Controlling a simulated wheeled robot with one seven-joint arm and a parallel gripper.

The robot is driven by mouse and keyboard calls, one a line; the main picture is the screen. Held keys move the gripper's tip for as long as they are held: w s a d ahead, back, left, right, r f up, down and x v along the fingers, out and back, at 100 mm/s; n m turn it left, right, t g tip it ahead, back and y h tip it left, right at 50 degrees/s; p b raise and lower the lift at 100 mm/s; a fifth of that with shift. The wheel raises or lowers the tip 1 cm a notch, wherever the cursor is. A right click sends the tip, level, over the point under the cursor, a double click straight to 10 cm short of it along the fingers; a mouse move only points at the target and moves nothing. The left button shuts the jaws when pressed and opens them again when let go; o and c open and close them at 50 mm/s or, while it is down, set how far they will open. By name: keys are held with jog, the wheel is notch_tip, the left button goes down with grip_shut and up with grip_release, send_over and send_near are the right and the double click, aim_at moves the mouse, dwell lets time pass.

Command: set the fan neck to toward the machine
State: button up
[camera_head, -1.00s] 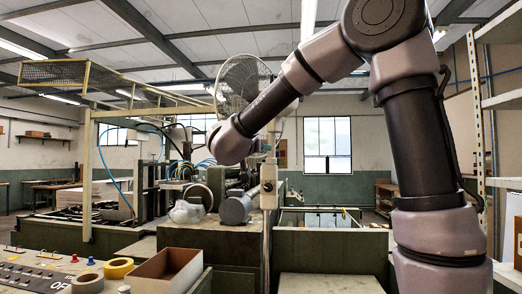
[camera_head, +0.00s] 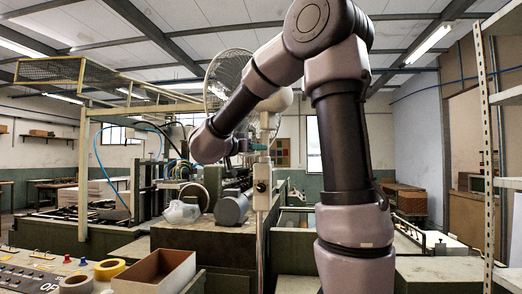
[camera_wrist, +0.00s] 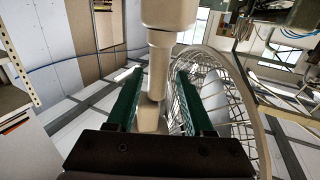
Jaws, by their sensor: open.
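The standing fan shows in the head view with its wire guard (camera_head: 226,72) upper middle, partly behind my arm. Its pale pole (camera_head: 262,200) rises in front of the machine (camera_head: 215,240). My gripper (camera_head: 259,147) is at the upper part of the pole, small and partly hidden by my arm. In the wrist view, my gripper (camera_wrist: 158,74) is open, with a green finger on each side of the cream fan neck (camera_wrist: 158,70). I cannot tell whether either finger touches it. The fan guard (camera_wrist: 222,95) is close beside the right finger.
A control panel (camera_head: 35,268) with tape rolls (camera_head: 109,269) and an open cardboard box (camera_head: 155,270) lies at the lower left. A metal shelf rack (camera_head: 489,150) stands at the right. The fan guard leaves little room beside my gripper.

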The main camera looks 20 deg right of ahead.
jog(key=x, duration=0.6)
jog(key=shift+w+d, duration=0.1)
jog(key=shift+d, duration=0.1)
jog(key=shift+c, duration=0.4)
